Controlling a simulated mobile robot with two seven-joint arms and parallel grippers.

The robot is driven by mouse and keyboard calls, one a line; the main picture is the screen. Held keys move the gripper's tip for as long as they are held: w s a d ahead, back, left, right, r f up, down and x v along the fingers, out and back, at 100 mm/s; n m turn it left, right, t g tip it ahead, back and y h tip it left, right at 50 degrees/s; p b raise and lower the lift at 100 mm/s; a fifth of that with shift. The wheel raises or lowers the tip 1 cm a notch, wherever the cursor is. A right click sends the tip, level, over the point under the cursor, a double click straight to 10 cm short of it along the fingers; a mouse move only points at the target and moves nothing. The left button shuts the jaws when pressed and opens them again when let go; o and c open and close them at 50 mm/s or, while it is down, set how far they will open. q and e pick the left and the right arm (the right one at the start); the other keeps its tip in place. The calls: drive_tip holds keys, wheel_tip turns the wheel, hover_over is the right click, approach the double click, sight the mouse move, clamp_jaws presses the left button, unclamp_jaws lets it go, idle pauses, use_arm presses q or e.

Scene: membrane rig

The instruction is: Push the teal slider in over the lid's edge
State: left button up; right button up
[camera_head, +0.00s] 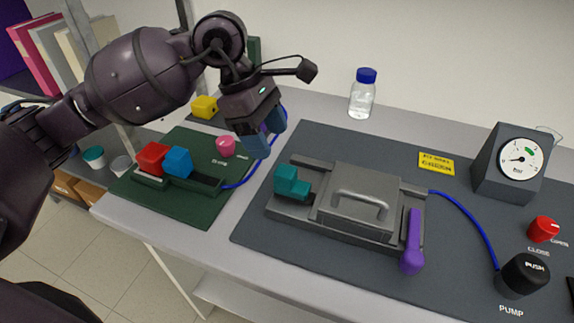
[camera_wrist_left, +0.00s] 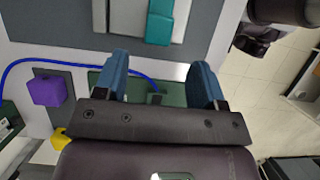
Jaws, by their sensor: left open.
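The teal slider (camera_head: 291,184) sits at the left end of the grey rig, apart from the grey lid (camera_head: 358,196) with its handle. In the left wrist view the teal slider (camera_wrist_left: 159,24) shows at the top, beyond the fingers. My left gripper (camera_head: 264,140) is above and behind the slider, over the gap between the green and dark mats, not touching it. Its two blue fingers (camera_wrist_left: 160,86) are spread with nothing between them. A purple lever (camera_head: 412,240) stands at the lid's right side. My right gripper is not in view.
A green mat (camera_head: 195,212) at left carries a holder with red (camera_head: 152,157) and blue (camera_head: 179,162) blocks and a pink knob (camera_head: 226,146). A blue hose (camera_head: 470,220) runs right to the black pump button (camera_head: 523,272). A gauge (camera_head: 510,162) and bottle (camera_head: 363,94) stand behind.

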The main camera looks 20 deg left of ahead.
sight(285, 170)
use_arm(q)
drive_tip(key=x, duration=0.7)
drive_tip(key=shift+d+f, duration=0.3)
drive_tip(key=shift+f, duration=0.35)
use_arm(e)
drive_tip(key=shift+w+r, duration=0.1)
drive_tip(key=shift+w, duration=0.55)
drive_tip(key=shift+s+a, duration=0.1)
use_arm(q)
drive_tip(key=c, duration=0.4)
clamp_jaws()
drive_tip(key=shift+d+b, duration=0.35)
drive_tip(key=shift+d, duration=1.05)
drive_tip(key=shift+o, duration=1.7)
unclamp_jaws()
drive_tip(key=shift+d, duration=0.1)
drive_tip(key=shift+o, duration=0.3)
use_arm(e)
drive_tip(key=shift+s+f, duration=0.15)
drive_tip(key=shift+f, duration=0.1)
